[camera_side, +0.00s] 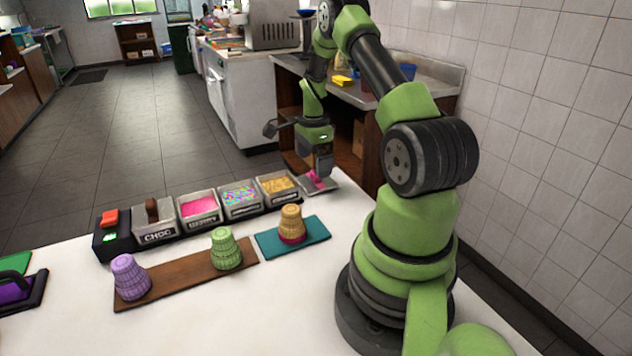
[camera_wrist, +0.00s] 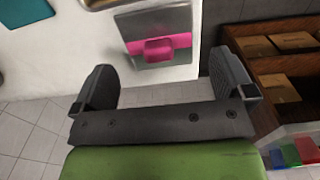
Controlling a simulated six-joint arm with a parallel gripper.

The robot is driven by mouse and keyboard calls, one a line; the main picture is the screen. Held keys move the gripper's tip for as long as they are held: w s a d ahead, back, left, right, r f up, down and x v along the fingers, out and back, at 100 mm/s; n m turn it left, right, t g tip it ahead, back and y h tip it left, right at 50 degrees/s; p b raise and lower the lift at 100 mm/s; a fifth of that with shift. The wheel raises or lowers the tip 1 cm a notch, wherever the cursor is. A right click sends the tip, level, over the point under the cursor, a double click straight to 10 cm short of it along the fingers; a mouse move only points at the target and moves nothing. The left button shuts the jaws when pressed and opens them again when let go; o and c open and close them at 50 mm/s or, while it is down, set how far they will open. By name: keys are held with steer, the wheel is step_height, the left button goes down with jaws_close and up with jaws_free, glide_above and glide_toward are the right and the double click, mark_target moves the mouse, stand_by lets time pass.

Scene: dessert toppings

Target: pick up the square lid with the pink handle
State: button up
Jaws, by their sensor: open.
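The square grey lid (camera_side: 330,187) with a pink handle lies at the far right end of the row of topping bins, on the white table. In the wrist view the lid (camera_wrist: 155,22) shows at top centre, with its pink handle (camera_wrist: 158,50) facing my gripper. My gripper (camera_side: 321,172) is right above or beside the lid and hides part of it in the side view. In the wrist view my gripper (camera_wrist: 165,82) is open, its two fingers wide apart with nothing between them. The handle is ahead of the fingertips, roughly between their lines.
Several topping bins stand left of the lid; the nearest holds golden bits (camera_side: 277,185). The CHOC bin has a brown-handled lid (camera_side: 152,212). Cone stacks stand on a brown board (camera_side: 188,275) and a teal mat (camera_side: 265,245). A wooden shelf (camera_wrist: 275,85) stands beyond the table edge.

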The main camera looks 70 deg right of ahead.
mark_target(314, 172)
step_height(314, 172, down, 5)
steer(key=shift+s+a+r, duration=0.1)
steer(key=c, duration=0.7)
steer(key=shift+c, duration=0.2)
